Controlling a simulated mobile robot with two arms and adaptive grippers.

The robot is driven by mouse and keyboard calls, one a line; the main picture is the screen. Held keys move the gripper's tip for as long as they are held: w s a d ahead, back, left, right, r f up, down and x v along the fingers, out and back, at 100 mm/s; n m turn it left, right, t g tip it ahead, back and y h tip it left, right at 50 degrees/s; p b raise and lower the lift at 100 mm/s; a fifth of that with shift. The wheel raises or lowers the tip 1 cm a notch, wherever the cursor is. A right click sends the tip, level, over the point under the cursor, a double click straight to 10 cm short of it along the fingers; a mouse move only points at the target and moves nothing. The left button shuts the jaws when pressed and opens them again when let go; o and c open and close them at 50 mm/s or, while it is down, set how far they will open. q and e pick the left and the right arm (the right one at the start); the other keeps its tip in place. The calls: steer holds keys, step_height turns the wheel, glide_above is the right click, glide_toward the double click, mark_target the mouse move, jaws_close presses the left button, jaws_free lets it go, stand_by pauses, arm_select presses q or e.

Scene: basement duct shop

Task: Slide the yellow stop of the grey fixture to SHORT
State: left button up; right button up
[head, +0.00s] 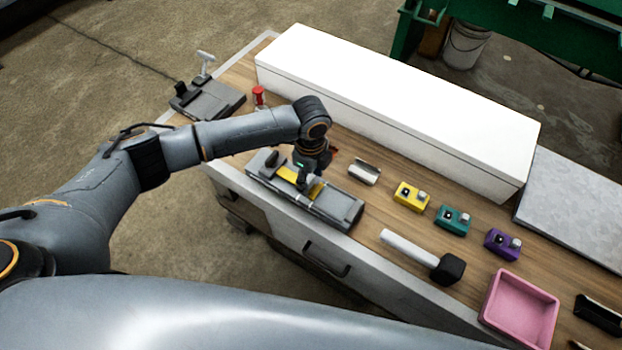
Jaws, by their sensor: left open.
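The grey fixture (338,206) lies along the near edge of the wooden workbench. Its yellow stop (288,174) shows as a yellow piece on the fixture's left-middle part, partly covered by my left gripper. My left gripper (304,186) points down over the fixture, right at the yellow stop, and is open. I cannot tell whether its fingers touch the stop. The SHORT marking cannot be read at this size. My right gripper is not in view.
A long white box (390,110) stands behind the fixture. A mallet (425,257), yellow (411,196), teal (452,219) and purple (502,243) blocks and a pink tray (519,310) are to the right. A dark grey device (208,98) and a red item (259,96) are left.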

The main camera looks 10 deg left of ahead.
arm_select(q)
step_height(320, 180, up, 11)
steer(key=shift+f, duration=0.15)
steer(key=shift+d, duration=0.1)
stand_by(0.4)
